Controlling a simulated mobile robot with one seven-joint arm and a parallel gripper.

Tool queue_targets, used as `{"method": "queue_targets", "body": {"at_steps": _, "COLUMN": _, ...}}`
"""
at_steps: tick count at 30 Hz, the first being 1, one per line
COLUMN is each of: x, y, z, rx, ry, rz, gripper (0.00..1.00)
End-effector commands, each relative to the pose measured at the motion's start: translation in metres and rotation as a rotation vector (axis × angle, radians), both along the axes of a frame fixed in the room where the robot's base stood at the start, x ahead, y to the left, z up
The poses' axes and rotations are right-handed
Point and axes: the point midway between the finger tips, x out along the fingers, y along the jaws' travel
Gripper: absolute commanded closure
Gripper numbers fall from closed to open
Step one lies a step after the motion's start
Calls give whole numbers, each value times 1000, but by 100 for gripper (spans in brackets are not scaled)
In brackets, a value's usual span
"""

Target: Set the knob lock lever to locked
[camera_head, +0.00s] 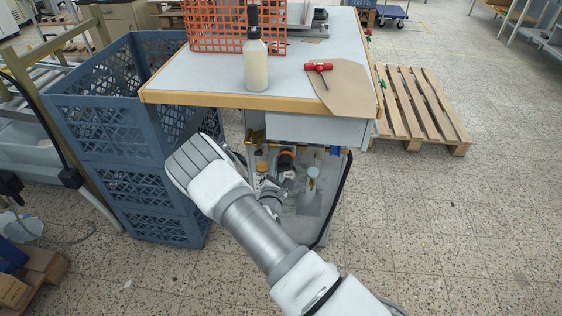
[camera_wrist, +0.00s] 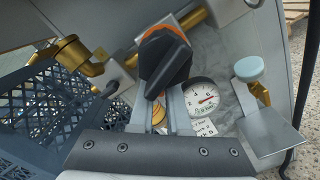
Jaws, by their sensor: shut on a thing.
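A black knob lever with an orange ring (camera_wrist: 165,62) sits on brass pipework under the bench, in the middle of the wrist view. It also shows as a small orange and black knob (camera_head: 287,157) in the head view. My gripper (camera_wrist: 162,100) reaches up to it from below, its two grey fingers on either side of the lever's narrow lower end. The jaws are shut on the lever. In the head view my gripper (camera_head: 272,193) is partly hidden by my wrist. I cannot read any locked or unlocked mark.
A round pressure gauge (camera_wrist: 203,96) is close right of the fingers. A pale round button (camera_wrist: 249,68) stands on a metal bracket farther right. Blue crates (camera_head: 120,120) stand left of the bench (camera_head: 190,82). Open floor lies to the right.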

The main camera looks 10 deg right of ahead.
Motion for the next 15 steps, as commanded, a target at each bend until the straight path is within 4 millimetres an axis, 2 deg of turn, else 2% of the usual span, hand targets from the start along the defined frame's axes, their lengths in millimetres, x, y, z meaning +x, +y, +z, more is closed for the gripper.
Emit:
{"method": "queue_targets", "body": {"at_steps": 6, "x": 2, "y": 5, "z": 6, "rx": 192, "ry": -60, "rz": -1, "gripper": 100}}
{"method": "queue_targets", "body": {"at_steps": 15, "x": 3, "y": 10, "z": 12, "rx": 391, "ry": -125, "rz": 1, "gripper": 100}}
